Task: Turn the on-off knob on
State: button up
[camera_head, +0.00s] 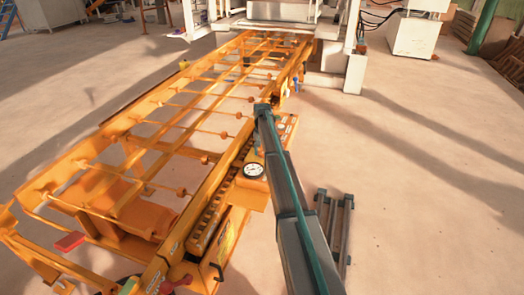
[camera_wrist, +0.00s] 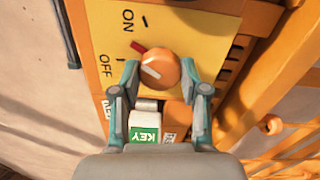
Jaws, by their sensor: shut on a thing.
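In the wrist view, the orange round on-off knob (camera_wrist: 160,71) sits on a yellow panel (camera_wrist: 178,22). A short white line shows on the knob face. My gripper (camera_wrist: 159,78) is shut on the knob, one finger on each side. In the head view my arm blocks a clear sight of the gripper and knob.
A white block with a green KEY label (camera_wrist: 145,134) sits just below the knob, between my fingers. In the head view, a round gauge (camera_head: 253,170) is left of my arm, beside the long orange conveyor frame (camera_head: 150,165). Open floor lies to the right.

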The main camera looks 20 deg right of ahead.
aim_at(262, 152)
jog(key=m+p, duration=0.1)
jog(key=m, duration=0.5)
jog(key=shift+m, duration=0.3)
dwell(0.4)
jog(key=o, duration=1.2)
jog(key=shift+c, duration=0.2)
jog(key=shift+r, duration=0.15)
notch_tip(262, 152, up, 12)
